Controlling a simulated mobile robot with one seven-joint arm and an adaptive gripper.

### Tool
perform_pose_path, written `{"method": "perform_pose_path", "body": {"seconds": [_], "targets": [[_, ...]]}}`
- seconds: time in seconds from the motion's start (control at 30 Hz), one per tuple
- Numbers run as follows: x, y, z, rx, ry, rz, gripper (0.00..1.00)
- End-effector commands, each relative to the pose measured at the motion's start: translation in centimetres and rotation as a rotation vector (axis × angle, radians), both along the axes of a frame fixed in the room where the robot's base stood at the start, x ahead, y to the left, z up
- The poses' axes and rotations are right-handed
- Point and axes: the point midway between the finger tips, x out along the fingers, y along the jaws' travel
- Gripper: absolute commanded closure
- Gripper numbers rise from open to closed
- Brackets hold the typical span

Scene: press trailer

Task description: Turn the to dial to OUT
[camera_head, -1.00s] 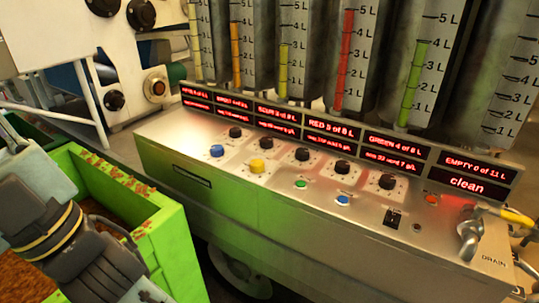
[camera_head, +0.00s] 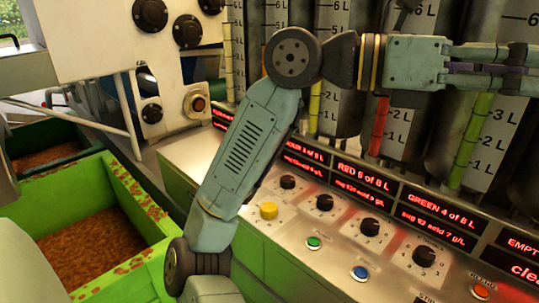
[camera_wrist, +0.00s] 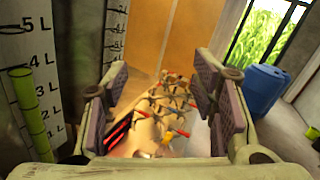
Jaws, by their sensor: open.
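A row of black dials shows on the sloping metal panel (camera_head: 285,232) in the head view: one dial (camera_head: 287,182) at the left, then another dial (camera_head: 324,202), a third dial (camera_head: 370,227) and the rightmost dial (camera_head: 423,256). The lettering around them is too small to read, so I cannot tell which is the to dial or where OUT lies. My gripper (camera_head: 518,68) is above and behind the panel at the upper right, pointing right, in front of the tanks. In the wrist view my gripper (camera_wrist: 165,90) is open and empty, touching no dial.
Yellow (camera_head: 268,210), green (camera_head: 313,243), blue (camera_head: 360,273) and orange (camera_head: 481,291) buttons sit on the panel. Tall tanks with coloured level tubes (camera_head: 380,125) stand behind red displays (camera_head: 363,185). A green bin (camera_head: 155,235) is at left. A blue barrel (camera_wrist: 264,88) shows in the wrist view.

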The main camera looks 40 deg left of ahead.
Motion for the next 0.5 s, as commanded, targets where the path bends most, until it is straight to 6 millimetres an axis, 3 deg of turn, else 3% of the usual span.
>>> {"method": "perform_pose_path", "body": {"seconds": [0.03,0.07,0.1,0.17,0.2,0.3,0.4,0.5], "targets": [[3.6,1.6,-3.9,0.187,0.108,0.1,0.47],[5.3,3.1,-6.6,0.3,0.18,0.156,0.47],[7.0,5.8,-10.0,0.443,0.285,0.232,0.47],[8.0,11.0,-14.6,0.637,0.455,0.34,0.47],[7.9,14.7,-17.0,0.746,0.567,0.406,0.47],[5.3,22.8,-20.7,0.949,0.824,0.539,0.47],[2.0,28.3,-22.1,1.069,1.021,0.628,0.47],[-0.4,31.2,-22.5,1.131,1.142,0.678,0.47]]}}
